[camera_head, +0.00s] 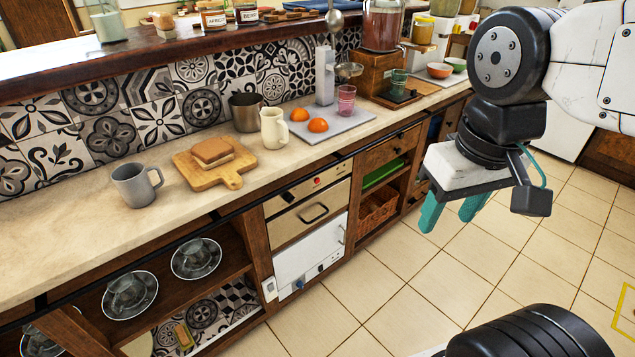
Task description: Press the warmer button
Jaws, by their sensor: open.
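A steel-fronted built-in unit (284,232) sits under the counter, with a bar handle on its front. A small red button or light (317,181) and a dark knob (287,196) are on its upper strip. A white-fronted unit (309,252) below it has small dark and blue controls (299,285) near its lower edge. I cannot tell which of these is the warmer button. My gripper (453,212) has two teal fingers, spread apart, empty and pointing down. It is in the air over the floor, right of the units and apart from them.
The counter (90,238) holds a grey mug (132,187), a sandwich on a wooden board (230,180), a cream pitcher (274,129) and oranges on a grey tray (352,117). Open shelves (160,285) with dishes flank the units at left. The tiled floor (400,300) in front is clear.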

